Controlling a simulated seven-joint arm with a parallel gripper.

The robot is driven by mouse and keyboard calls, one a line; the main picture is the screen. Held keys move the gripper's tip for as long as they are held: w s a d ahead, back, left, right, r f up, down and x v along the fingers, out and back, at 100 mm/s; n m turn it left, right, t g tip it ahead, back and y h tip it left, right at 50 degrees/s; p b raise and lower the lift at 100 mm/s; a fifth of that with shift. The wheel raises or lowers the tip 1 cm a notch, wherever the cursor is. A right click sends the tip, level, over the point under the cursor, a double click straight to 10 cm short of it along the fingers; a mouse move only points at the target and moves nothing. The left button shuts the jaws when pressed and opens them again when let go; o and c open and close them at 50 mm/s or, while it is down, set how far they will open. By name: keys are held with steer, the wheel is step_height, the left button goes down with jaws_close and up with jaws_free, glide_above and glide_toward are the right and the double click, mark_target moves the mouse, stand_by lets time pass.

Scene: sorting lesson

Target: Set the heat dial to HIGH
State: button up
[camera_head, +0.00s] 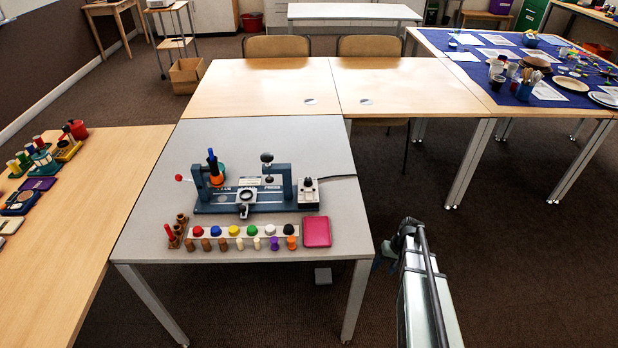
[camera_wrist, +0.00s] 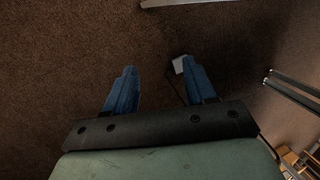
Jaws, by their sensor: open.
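A small grey control box (camera_head: 308,193) with a dark knob on top stands at the right end of a dark blue bench device (camera_head: 240,205) on the grey table. It may carry the heat dial, but its markings are too small to read. My gripper (camera_head: 385,263) is low, off the table's right front corner, well apart from the device. In the wrist view my gripper (camera_wrist: 160,75) has its two blue fingers spread wide, with only carpet between them. Neither the device nor the box shows in the wrist view.
A cable runs right from the box. A wooden table (camera_head: 110,180) with small items adjoins at left. The table's right front leg (camera_head: 355,305) is near my gripper.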

steer(key=w+a+r+t+h, duration=0.1)
steer(key=w+r, duration=0.5)
steer(key=r, duration=0.3)
steer(key=w+a+r+t+h, duration=0.1)
steer(key=w+r, duration=0.4)
steer(key=r, duration=0.4)
step_height(320, 180, up, 21)
steer(key=n+t, duration=0.3)
steer(key=n, duration=0.3)
glide_above(308, 179)
steer(key=s+d, duration=0.2)
steer(key=s, duration=0.3)
steer(key=shift+y, duration=0.3)
steer(key=x, duration=1.3)
steer(key=shift+s+d+f, duration=0.1)
steer(key=shift+d+f, duration=0.05)
steer(key=shift+f, duration=0.1)
